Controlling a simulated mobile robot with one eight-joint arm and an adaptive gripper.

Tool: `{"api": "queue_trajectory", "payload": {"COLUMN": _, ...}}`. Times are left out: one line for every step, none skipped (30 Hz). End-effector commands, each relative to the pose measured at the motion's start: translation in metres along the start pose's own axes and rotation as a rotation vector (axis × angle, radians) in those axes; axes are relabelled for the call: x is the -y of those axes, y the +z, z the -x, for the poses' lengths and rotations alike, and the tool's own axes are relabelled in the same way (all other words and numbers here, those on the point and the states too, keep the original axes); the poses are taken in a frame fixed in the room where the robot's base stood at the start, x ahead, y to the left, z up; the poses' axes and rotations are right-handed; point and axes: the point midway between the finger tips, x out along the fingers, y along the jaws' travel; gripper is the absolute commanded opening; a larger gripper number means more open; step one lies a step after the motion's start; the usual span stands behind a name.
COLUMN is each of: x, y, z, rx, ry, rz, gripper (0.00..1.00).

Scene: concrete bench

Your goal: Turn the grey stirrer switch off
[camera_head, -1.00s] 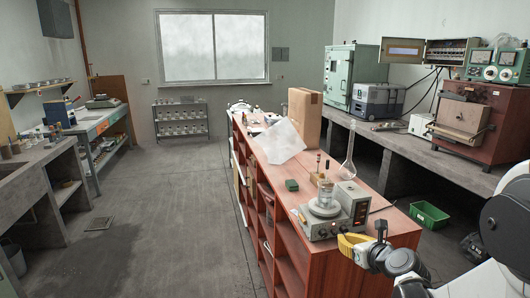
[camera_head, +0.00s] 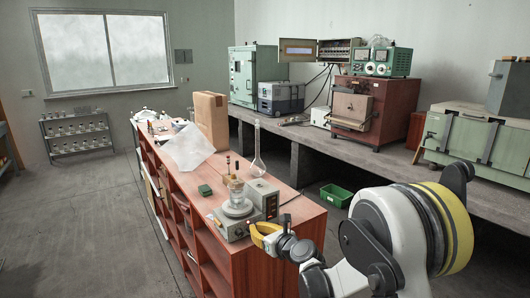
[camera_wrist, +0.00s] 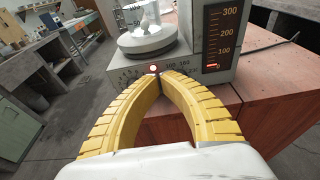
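The grey stirrer (camera_head: 236,229) stands on the near end of the red-brown wooden bench, with a round plate and a glass vessel (camera_head: 236,190) on it. In the wrist view its front panel (camera_wrist: 190,68) shows printed numbers and a lit scale reading up to 300. A small round red-lit switch (camera_wrist: 152,69) sits low on that front. My gripper (camera_wrist: 160,77) has yellow fingers curved together, their tips meeting at or just in front of the switch. I cannot tell whether they touch it. In the head view my gripper (camera_head: 257,236) is at the stirrer's front, with nothing seen in it.
A green bin (camera_head: 336,195) is on the floor to the right. Floor left of the bench is clear.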

Motion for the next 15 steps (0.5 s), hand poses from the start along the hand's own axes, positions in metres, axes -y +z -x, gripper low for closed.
{"api": "queue_trajectory", "payload": {"x": -0.001, "y": 0.000, "z": -0.006, "rx": 0.000, "ry": 0.001, "rz": 0.001, "gripper": 0.00}}
{"api": "queue_trajectory", "payload": {"x": -0.001, "y": 0.000, "z": -0.009, "rx": 0.000, "ry": 0.001, "rz": 0.001, "gripper": 0.00}}
{"api": "queue_trajectory", "payload": {"x": -0.001, "y": 0.001, "z": -0.012, "rx": 0.000, "ry": 0.001, "rz": 0.000, "gripper": 0.00}}
{"api": "queue_trajectory", "payload": {"x": -0.001, "y": 0.002, "z": -0.014, "rx": 0.000, "ry": 0.001, "rz": 0.000, "gripper": 0.00}}
{"api": "queue_trajectory", "payload": {"x": -0.001, "y": 0.002, "z": -0.016, "rx": 0.000, "ry": 0.001, "rz": 0.000, "gripper": 0.00}}
{"api": "queue_trajectory", "payload": {"x": -0.001, "y": 0.003, "z": -0.017, "rx": 0.000, "ry": 0.001, "rz": 0.000, "gripper": 0.00}}
{"api": "queue_trajectory", "payload": {"x": -0.001, "y": 0.003, "z": -0.018, "rx": 0.000, "ry": 0.001, "rz": 0.000, "gripper": 0.00}}
{"api": "queue_trajectory", "payload": {"x": -0.001, "y": 0.003, "z": -0.019, "rx": 0.000, "ry": 0.001, "rz": 0.000, "gripper": 0.00}}
{"api": "queue_trajectory", "payload": {"x": 0.000, "y": 0.004, "z": -0.020, "rx": 0.000, "ry": 0.001, "rz": 0.000, "gripper": 0.00}}
{"api": "queue_trajectory", "payload": {"x": 0.000, "y": 0.004, "z": -0.020, "rx": 0.000, "ry": 0.001, "rz": 0.000, "gripper": 0.00}}
{"api": "queue_trajectory", "payload": {"x": 0.000, "y": 0.004, "z": -0.020, "rx": 0.000, "ry": 0.001, "rz": 0.000, "gripper": 0.00}}
{"api": "queue_trajectory", "payload": {"x": 0.000, "y": 0.004, "z": -0.020, "rx": 0.000, "ry": 0.001, "rz": 0.000, "gripper": 0.00}}
{"api": "queue_trajectory", "payload": {"x": 0.000, "y": 0.004, "z": -0.020, "rx": 0.000, "ry": 0.001, "rz": 0.000, "gripper": 0.00}}
{"api": "queue_trajectory", "payload": {"x": 0.000, "y": 0.004, "z": -0.020, "rx": 0.000, "ry": 0.000, "rz": 0.000, "gripper": 0.00}}
{"api": "queue_trajectory", "payload": {"x": 0.000, "y": 0.004, "z": -0.020, "rx": 0.000, "ry": 0.000, "rz": 0.000, "gripper": 0.00}}
